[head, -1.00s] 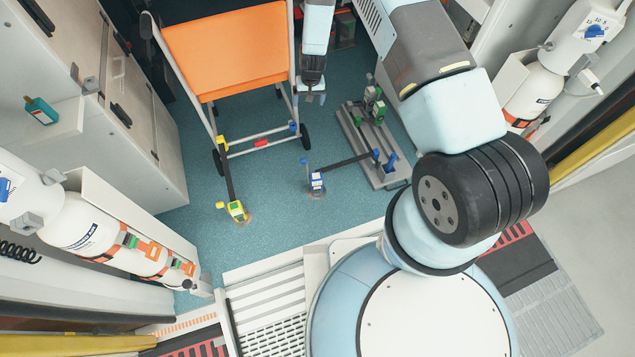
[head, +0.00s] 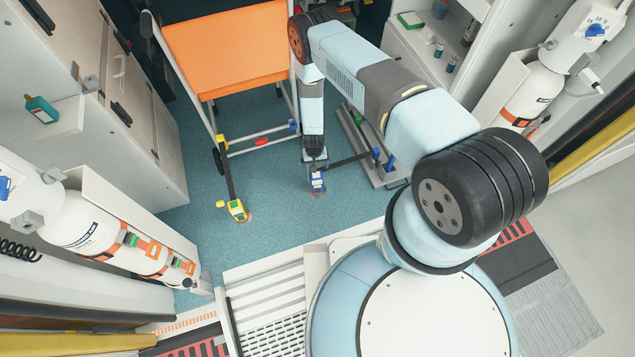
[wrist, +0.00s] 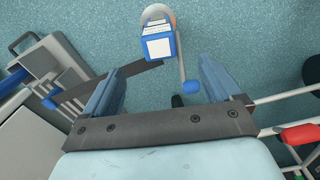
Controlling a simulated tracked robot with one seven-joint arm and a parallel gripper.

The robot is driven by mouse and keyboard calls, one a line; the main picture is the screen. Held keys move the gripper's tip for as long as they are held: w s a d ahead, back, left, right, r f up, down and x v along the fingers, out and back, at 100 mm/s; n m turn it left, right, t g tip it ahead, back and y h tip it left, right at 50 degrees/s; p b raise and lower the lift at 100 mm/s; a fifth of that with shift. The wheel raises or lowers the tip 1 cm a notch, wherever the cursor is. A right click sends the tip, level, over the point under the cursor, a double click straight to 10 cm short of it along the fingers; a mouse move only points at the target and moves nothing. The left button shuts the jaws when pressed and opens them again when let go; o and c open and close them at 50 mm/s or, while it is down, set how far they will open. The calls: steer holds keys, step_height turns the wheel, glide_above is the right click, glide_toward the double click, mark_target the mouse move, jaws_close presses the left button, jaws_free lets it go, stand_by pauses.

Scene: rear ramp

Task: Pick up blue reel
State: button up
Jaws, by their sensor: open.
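The blue reel (head: 317,181) is a small blue and white block on the teal floor, with a dark strap running from it to the grey floor rail. It also shows in the wrist view (wrist: 157,42) at the top, with an orange and white round part behind it and a handle with a blue end beside it. My gripper (head: 315,166) is close above the reel in the head view. In the wrist view my gripper (wrist: 160,78) has its two fingers apart, with nothing between their tips except floor and a bit of strap. The reel lies beyond the fingertips.
The grey floor rail (head: 385,178) with blue and green fittings is just right of my gripper. Cabinets (head: 100,90) line the left wall. Floor between the reels is clear.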

mark_target(316, 175)
step_height(316, 175, down, 6)
steer(key=shift+f, duration=0.25)
steer(key=shift+w+d+f, duration=0.15)
steer(key=shift+w+f, duration=0.05)
steer(key=shift+f, duration=1.1)
steer(key=shift+w+d+f, duration=0.1)
steer(key=shift+w+f, duration=0.05)
steer(key=shift+f, duration=1.15)
jaws_close()
